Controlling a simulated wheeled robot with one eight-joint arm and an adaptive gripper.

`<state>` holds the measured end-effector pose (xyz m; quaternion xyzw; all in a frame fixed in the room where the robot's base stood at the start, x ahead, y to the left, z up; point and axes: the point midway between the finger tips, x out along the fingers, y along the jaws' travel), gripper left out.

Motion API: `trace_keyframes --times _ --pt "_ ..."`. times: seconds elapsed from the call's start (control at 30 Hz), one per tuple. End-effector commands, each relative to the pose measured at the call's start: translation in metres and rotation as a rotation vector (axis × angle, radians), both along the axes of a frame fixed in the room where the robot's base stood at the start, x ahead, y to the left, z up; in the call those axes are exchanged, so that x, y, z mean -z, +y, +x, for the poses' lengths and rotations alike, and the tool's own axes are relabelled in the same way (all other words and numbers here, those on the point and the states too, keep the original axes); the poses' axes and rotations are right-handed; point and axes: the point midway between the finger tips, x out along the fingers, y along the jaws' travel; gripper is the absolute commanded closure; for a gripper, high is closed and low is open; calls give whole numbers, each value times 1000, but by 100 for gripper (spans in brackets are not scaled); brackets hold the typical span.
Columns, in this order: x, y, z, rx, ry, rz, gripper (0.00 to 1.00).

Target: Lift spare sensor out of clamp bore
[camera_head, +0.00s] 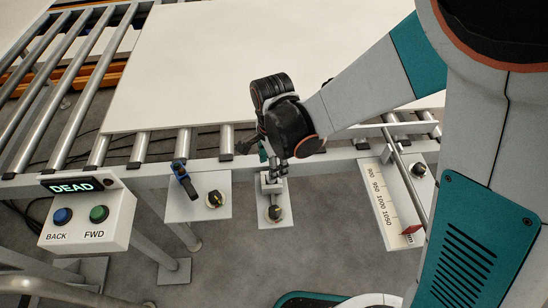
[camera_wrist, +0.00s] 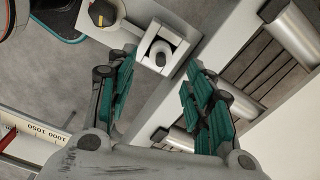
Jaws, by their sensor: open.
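A small pale clamp block (camera_wrist: 179,35) with a bore lies ahead of my fingers in the wrist view. A rounded grey piece (camera_wrist: 161,52) sits in the bore; I cannot tell for certain whether it is the spare sensor. My gripper (camera_wrist: 160,66) is open, its teal-padded fingers apart on either side of the view, with nothing between the pads. In the head view my gripper (camera_head: 274,164) points down just over the clamp on the middle plate (camera_head: 265,219) and partly hides it. A blue and black sensor-like piece (camera_head: 184,180) stands on the left plate.
A knob (camera_head: 275,212) sits in front of the clamp, and another knob (camera_head: 214,198) on the left plate. A scale plate (camera_head: 393,205) is to the right. The roller conveyor (camera_head: 130,150) with a large white panel (camera_head: 200,65) lies behind. A button box reading DEAD (camera_head: 85,214) is at left.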

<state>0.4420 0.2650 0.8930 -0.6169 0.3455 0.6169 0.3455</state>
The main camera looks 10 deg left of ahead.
Motion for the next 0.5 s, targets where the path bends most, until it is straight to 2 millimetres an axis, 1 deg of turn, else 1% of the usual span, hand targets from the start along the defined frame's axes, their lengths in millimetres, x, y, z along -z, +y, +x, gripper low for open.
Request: trace_keyframes --times 0.3,0.4,0.5 --pt "44 4 -2 1 0 0 52" --pt "50 4 -2 1 0 0 52" --pt "49 4 -2 0 0 0 52"
